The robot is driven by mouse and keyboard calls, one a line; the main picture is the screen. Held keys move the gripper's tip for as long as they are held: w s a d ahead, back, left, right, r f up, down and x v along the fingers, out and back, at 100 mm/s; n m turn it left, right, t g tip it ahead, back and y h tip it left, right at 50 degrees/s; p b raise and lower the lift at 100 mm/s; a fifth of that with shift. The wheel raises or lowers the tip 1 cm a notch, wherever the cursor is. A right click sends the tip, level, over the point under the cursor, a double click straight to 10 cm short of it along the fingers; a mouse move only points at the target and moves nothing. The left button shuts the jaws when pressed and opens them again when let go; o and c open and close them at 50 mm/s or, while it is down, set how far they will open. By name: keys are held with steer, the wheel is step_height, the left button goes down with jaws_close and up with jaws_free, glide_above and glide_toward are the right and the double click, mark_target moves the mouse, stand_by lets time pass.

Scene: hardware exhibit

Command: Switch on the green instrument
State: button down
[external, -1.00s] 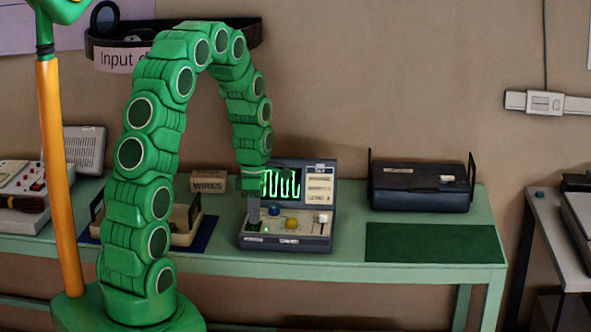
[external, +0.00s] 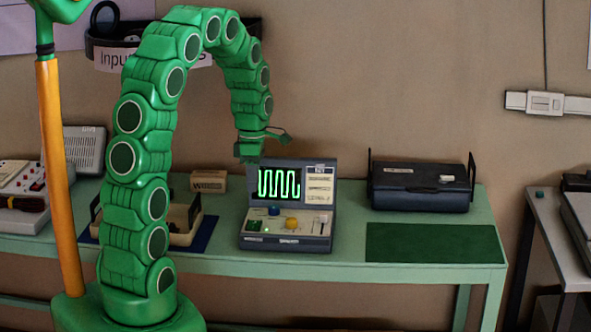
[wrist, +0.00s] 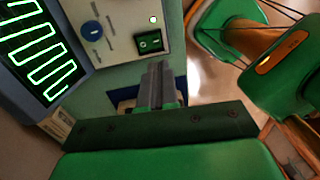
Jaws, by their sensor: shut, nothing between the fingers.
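The instrument (external: 287,242) is a dark blue-grey case on the bench with a pale control panel. Its screen (external: 279,183) shows a bright green wavy trace, also seen in the wrist view (wrist: 37,52). A green rocker switch (external: 255,225) is at the panel's left; in the wrist view (wrist: 149,41) it has a small lit green lamp (wrist: 153,19) beside it. A blue knob (external: 274,211), yellow knob (external: 292,222) and white slider (external: 322,218) share the panel. My gripper (wrist: 157,82) is shut and empty, above and apart from the panel.
A dark blue case (external: 420,190) with upright side pieces stands right of the instrument, behind a bare green mat (external: 435,243). A small labelled box (external: 208,181) and an open tray (external: 183,232) are to the left. The bench front between instrument and mat is clear.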

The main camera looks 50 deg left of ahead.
steer(key=r, duration=0.4)
steer(key=shift+s+d+r, duration=0.15)
steer(key=shift+s+d, duration=0.05)
stand_by(0.3)
steer(key=s+d+r+m, duration=0.3)
steer(key=s+d+m, duration=0.6)
steer(key=s+m, duration=0.4)
steer(key=s+d+r+m+g, duration=0.1)
steer(key=s+d+r+m, duration=0.2)
steer(key=s+d+m, duration=0.7)
steer(key=s+m, duration=0.4)
steer(key=s, duration=0.1)
steer(key=shift+d+r+y, duration=0.15)
steer(key=shift+y, duration=0.25)
